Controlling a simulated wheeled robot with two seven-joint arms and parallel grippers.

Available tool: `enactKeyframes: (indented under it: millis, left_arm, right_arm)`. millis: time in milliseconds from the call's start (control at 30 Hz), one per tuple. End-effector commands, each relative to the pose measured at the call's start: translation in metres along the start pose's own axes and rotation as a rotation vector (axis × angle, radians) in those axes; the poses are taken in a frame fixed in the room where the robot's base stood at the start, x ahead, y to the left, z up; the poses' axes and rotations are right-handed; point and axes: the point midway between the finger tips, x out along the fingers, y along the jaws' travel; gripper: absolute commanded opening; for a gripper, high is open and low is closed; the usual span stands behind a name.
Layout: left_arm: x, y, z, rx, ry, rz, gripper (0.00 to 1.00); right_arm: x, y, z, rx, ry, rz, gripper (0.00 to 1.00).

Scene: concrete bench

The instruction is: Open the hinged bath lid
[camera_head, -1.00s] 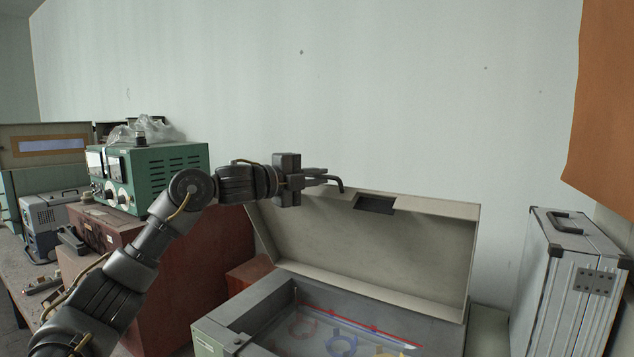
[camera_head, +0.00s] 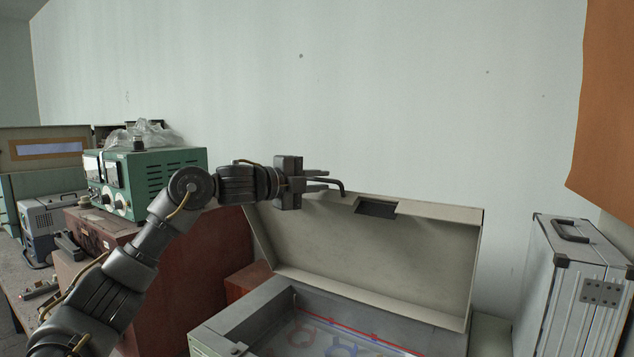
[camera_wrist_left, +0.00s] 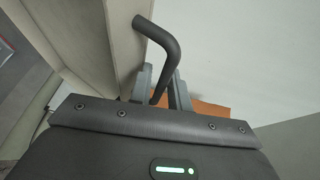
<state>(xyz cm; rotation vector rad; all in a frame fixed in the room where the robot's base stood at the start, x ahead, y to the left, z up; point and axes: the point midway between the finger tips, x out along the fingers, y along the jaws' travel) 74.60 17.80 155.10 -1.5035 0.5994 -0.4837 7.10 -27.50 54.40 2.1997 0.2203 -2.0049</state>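The hinged bath lid (camera_head: 400,252) is cream-coloured and stands raised, leaning back behind the open bath (camera_head: 262,312). In the left wrist view, the handle (camera_wrist_left: 166,52) runs down between the two fingertips (camera_wrist_left: 161,88), with the lid (camera_wrist_left: 95,45) to the left. The fingers look apart from the bar. My right gripper is not in view.
Inside the bath are red and blue ring-shaped pieces (camera_head: 340,350). A silver case (camera_head: 570,290) stands at the right. A green instrument (camera_head: 155,180) sits on a reddish-brown box (camera_head: 190,265) at the left, behind my arm. The wall above the lid is clear.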

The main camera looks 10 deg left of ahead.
Motion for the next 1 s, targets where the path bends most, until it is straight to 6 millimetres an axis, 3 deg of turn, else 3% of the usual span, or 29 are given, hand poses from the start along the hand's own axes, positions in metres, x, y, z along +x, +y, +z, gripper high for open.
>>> enactKeyframes:
  millis: [167, 400, 600, 1000]
  left_arm:
    - [-0.023, 0.004, 0.002, 0.004, -0.003, -0.004, 0.19]
    - [-0.071, 0.005, 0.002, 0.003, -0.003, -0.003, 0.19]
    - [-0.098, 0.003, 0.002, 0.001, -0.002, -0.001, 0.19]
    - [-0.106, 0.001, 0.002, -0.001, -0.001, 0.001, 0.19]
  right_arm:
    - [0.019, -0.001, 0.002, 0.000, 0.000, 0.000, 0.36]
    - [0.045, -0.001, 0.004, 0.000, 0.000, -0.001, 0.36]
    - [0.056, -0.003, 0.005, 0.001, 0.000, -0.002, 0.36]
    - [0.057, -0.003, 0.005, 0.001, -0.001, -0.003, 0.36]
